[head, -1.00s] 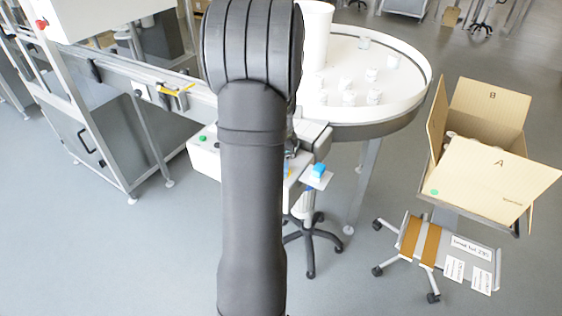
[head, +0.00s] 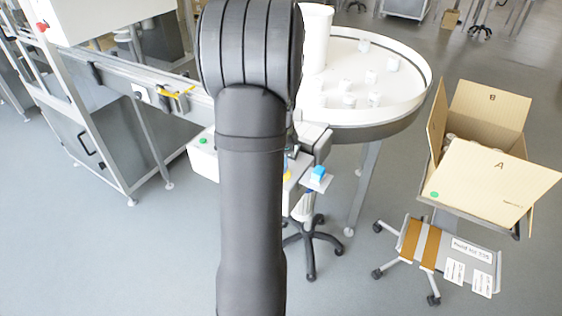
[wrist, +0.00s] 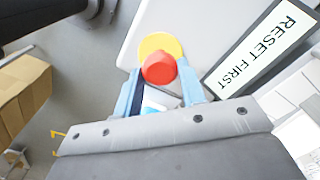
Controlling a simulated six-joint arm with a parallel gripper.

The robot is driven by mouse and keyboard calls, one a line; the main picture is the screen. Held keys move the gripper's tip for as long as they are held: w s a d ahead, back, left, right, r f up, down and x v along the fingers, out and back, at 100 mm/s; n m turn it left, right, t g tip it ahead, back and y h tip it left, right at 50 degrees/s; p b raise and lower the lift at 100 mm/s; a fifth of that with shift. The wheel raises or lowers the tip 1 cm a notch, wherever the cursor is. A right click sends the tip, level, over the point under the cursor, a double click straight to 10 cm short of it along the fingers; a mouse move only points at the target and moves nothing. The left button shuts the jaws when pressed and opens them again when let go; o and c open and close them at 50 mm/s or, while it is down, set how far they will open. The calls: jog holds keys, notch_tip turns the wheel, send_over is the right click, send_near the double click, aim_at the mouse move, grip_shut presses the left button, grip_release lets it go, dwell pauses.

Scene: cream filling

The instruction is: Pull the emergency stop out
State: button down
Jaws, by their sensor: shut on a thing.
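The emergency stop is a round red button (wrist: 159,67) on a yellow disc (wrist: 160,44), set on a pale box in the wrist view. My gripper (wrist: 160,72) has its two blue fingers on either side of the red button and is shut on it. The yellow disc shows just beyond the button. How far out the button stands cannot be told from this angle. In the head view my dark arm hides the button and most of the gripper.
A "RESET FIRST" label (wrist: 268,50) lies right of the button. The head view shows a round white turntable (head: 345,112) with several small white jars, an open cardboard box (head: 490,180) on a wheeled cart at right, and a framed machine at left.

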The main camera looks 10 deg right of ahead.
jog(key=c, duration=0.9)
grip_release()
jog(key=shift+r, duration=0.15)
notch_tip(320, 180, up, 17)
jog(key=shift+r, duration=0.2)
notch_tip(320, 180, down, 18)
jog(key=shift+r, duration=0.1)
